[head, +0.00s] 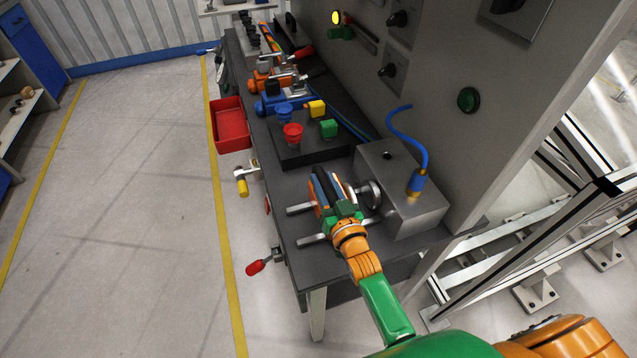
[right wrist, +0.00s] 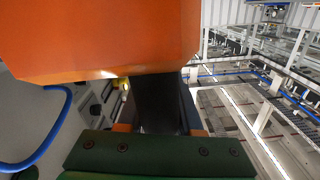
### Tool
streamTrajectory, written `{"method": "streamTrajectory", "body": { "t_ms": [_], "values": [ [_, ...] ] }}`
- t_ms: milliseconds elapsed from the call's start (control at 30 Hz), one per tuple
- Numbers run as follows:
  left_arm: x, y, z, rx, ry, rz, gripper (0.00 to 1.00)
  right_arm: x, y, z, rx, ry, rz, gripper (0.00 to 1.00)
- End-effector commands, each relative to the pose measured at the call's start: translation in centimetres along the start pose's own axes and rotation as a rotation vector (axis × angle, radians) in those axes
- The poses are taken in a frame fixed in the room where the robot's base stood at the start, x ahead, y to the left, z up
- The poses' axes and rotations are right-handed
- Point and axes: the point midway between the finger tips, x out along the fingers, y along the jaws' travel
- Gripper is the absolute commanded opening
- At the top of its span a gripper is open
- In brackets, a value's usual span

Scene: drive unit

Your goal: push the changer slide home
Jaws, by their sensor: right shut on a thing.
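I cannot tell whether the slide touches the disc. My right gripper (head: 345,211) is at the slide, shut on it. In the right wrist view the orange slide (right wrist: 110,38) fills the upper left, with a dark part (right wrist: 158,103) between my fingers. My left gripper is not in view.
A blue hose (head: 414,140) rises from the block. Behind are a dark box (head: 315,150) with coloured knobs, a red tray (head: 231,125) and clamps along the bench (head: 278,183). A grey panel (head: 440,70) bounds the right. Floor at left is clear.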

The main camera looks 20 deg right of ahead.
Motion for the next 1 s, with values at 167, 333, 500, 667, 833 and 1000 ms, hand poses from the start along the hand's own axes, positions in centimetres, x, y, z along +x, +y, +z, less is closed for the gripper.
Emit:
{"method": "streamTrajectory", "body": {
  "t_ms": [167, 333, 500, 667, 833, 1000],
  "values": [
    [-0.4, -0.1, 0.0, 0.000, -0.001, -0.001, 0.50, 0.0, 4.1, -0.9, -0.008, 0.000, 0.002, 0.00],
    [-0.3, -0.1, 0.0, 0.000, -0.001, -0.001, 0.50, 0.0, 6.2, -1.3, -0.003, 0.001, 0.003, 0.00],
    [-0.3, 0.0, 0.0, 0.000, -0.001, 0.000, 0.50, 0.0, 6.5, -1.4, 0.000, 0.001, 0.004, 0.00],
    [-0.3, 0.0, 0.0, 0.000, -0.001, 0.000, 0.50, 0.0, 6.5, -1.4, 0.000, 0.002, 0.004, 0.37],
    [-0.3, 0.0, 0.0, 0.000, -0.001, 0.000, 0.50, 0.0, 6.4, -1.4, -0.001, 0.001, 0.003, 0.62],
    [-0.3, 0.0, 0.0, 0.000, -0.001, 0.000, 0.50, 0.0, 6.4, -1.4, -0.001, 0.001, 0.003, 0.62]
  ]
}}
